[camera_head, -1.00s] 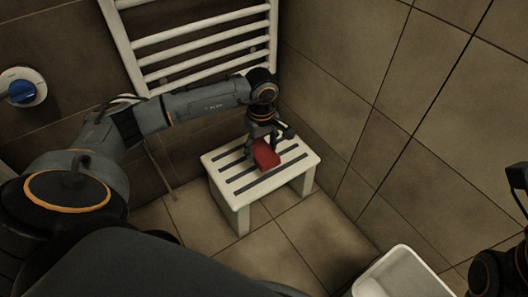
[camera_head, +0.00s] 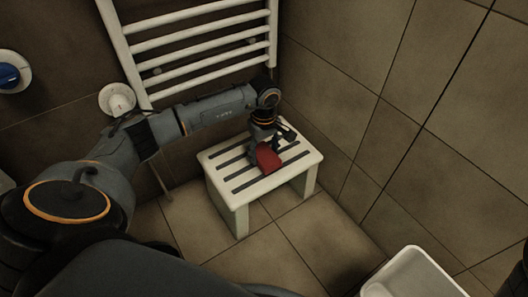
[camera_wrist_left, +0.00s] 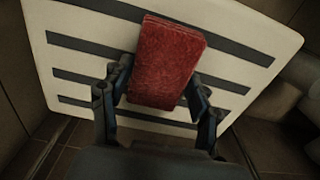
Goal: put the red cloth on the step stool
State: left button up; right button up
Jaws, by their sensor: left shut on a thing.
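The red cloth (camera_head: 268,159) looks like a folded, thick red block. My left gripper (camera_head: 265,145) points down over the step stool and is shut on the cloth. In the left wrist view the cloth (camera_wrist_left: 167,62) sits between the two fingers of the left gripper (camera_wrist_left: 158,88). The step stool (camera_head: 240,195) is white with dark strips across its top and stands upright on the floor. The cloth is over the stool top; I cannot tell whether it rests on it. My right gripper is not clearly in view.
A white towel rail (camera_head: 200,50) hangs on the wall behind the stool. A white basin (camera_head: 412,275) stands at the lower right. Tiled walls close in behind and to the right of the stool. The floor (camera_head: 300,235) in front of it is clear.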

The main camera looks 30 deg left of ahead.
pick_arm(q)
jog(key=shift+f, duration=0.15)
jog(key=o, duration=1)
